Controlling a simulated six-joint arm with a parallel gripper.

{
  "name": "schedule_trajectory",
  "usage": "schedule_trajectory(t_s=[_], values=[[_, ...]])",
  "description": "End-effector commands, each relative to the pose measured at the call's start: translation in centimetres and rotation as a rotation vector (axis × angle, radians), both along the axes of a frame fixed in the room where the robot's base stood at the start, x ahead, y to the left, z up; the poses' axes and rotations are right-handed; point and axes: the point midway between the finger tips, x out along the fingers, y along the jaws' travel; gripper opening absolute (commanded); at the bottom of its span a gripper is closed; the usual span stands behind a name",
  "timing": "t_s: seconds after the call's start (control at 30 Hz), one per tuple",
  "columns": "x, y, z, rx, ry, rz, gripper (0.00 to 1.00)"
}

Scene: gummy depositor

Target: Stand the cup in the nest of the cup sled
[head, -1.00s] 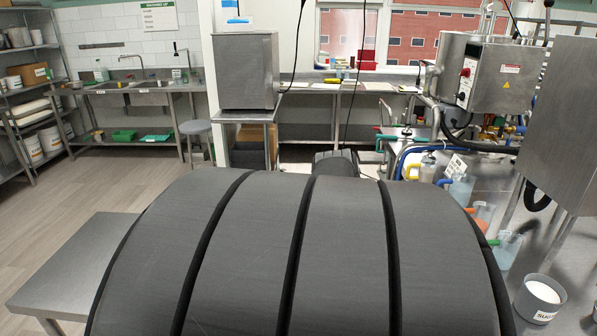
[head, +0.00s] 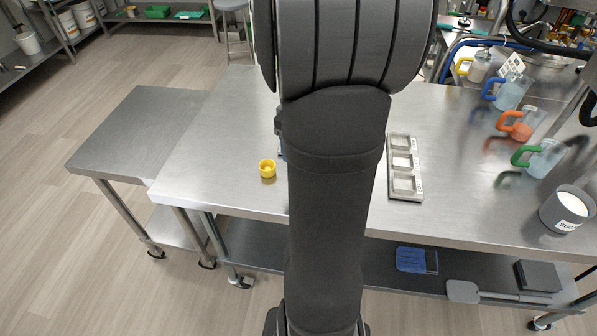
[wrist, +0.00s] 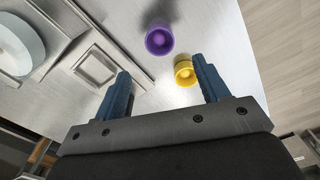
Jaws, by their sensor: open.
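A small yellow cup (head: 267,169) stands on the steel table, left of my arm in the head view. In the wrist view the yellow cup (wrist: 185,72) shows near my right finger, with a purple cup (wrist: 159,40) beyond it; the head view does not show the purple one. My gripper (wrist: 162,68) is open, its two blue fingers apart with nothing held between them. In the head view my arm hides most of it. A tray with three square recesses (head: 391,146) lies right of my arm; I cannot tell whether it is the cup sled.
A pale round disc (wrist: 16,52) lies at the wrist view's left. Jugs with blue (head: 512,92), orange (head: 527,124) and green (head: 546,158) handles and a sugar tub (head: 566,209) stand on the right. A lower side table (head: 135,125) adjoins the left; the table's left part is clear.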

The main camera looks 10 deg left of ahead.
Motion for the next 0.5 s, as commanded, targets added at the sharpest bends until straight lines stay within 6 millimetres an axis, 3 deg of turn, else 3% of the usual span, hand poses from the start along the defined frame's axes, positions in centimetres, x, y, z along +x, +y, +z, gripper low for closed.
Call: schedule_trajectory(t_s=[0.1, 0.37, 0.5], values=[[-0.1, 0.0, -2.3, -0.002, 0.004, -0.001, 0.68], [0.0, -0.1, -4.3, 0.000, 0.000, -0.002, 0.68], [-0.3, -0.4, -6.2, -0.001, 0.004, -0.002, 0.68]])
